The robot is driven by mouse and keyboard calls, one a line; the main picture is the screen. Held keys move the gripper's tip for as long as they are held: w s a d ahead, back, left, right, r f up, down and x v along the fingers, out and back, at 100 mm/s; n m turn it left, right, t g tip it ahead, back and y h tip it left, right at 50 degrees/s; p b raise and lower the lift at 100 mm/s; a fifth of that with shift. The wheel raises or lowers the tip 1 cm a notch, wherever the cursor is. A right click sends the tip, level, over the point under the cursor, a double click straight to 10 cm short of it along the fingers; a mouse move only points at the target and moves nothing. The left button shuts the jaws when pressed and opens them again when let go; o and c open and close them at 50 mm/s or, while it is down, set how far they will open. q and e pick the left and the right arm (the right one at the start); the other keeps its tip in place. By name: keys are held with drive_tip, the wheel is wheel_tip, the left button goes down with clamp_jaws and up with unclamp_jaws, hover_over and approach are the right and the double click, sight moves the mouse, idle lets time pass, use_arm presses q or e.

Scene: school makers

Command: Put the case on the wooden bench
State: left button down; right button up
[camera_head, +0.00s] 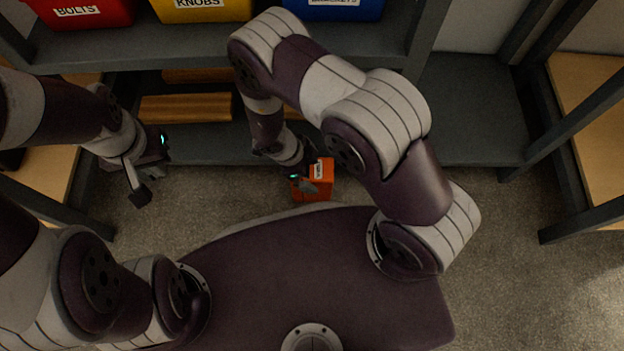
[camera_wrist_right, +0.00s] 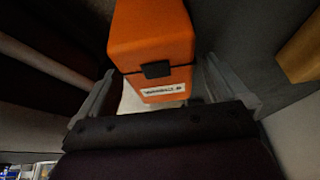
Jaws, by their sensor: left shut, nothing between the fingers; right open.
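The orange case (camera_head: 324,181) sits low in front of the shelf unit, beyond my base's front edge; it has a white label. In the right wrist view the case (camera_wrist_right: 152,38) shows a black latch and lies between the spread fingers of my right gripper (camera_head: 307,185). That gripper is open at the case, and I cannot tell whether a finger touches it. My left gripper (camera_head: 138,190) is shut and empty, off to the left, above the floor. I cannot tell which light wooden surface is the bench: one shows at left (camera_head: 48,178), another at right (camera_head: 588,105).
Grey shelves (camera_head: 470,115) stand ahead, with a red bin (camera_head: 82,12), a yellow bin (camera_head: 202,10) and a blue bin (camera_head: 335,8). Wooden pieces (camera_head: 186,107) lie on a lower shelf. Dark posts (camera_head: 585,120) stand at right. The carpet (camera_head: 500,215) at right is clear.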

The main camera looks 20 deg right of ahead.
drive_tip(key=shift+f, duration=0.2)
drive_tip(key=c, duration=1.8)
